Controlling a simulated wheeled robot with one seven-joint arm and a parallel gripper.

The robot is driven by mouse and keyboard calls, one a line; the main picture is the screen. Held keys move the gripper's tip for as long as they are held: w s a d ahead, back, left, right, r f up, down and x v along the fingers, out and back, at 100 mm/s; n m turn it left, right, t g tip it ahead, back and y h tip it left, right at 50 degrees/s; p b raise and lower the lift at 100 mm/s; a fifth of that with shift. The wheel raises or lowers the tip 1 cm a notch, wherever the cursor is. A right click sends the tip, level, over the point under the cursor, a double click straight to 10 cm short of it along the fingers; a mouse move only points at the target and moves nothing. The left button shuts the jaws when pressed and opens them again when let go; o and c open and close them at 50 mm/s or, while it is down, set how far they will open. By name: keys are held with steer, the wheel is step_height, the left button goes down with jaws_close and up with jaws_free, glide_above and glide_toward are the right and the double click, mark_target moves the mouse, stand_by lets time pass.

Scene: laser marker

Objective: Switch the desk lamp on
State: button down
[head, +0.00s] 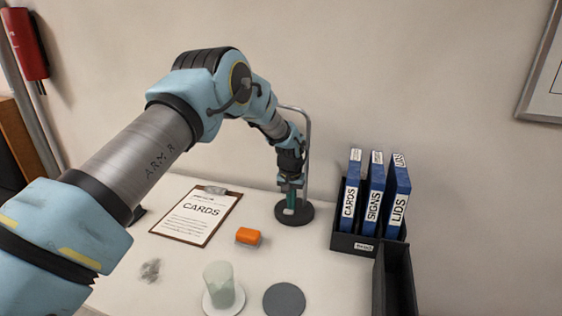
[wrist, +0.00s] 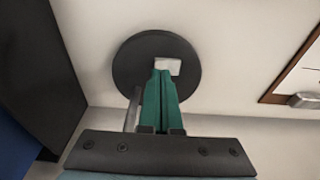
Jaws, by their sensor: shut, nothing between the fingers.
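The desk lamp stands at the back of the table, with a round dark base (head: 294,220) and a thin grey curved stem (head: 308,140). Its upper end is hidden behind my arm. A pale switch plate (wrist: 174,66) sits on the base. In the wrist view the dark base (wrist: 130,66) fills the top middle. My gripper (head: 290,207) points down over the base, and its green fingers are together with nothing between them. In the wrist view the fingertips (wrist: 161,74) overlap the near edge of the switch. I cannot tell whether they touch it. No glow from the lamp shows.
A black rack (head: 352,243) with blue binders (head: 374,190) stands right of the lamp. A clipboard (head: 190,226) and an orange block (head: 248,237) lie to the left. A pale cup (head: 222,284) and grey disc (head: 284,299) are in front. The wall is close behind.

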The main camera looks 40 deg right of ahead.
steer(key=shift+f+b, duration=0.3)
steer(key=shift+f, duration=0.2)
steer(key=shift+r, duration=0.1)
steer(key=shift+r+p, duration=1.4)
steer(key=shift+r, duration=2.05)
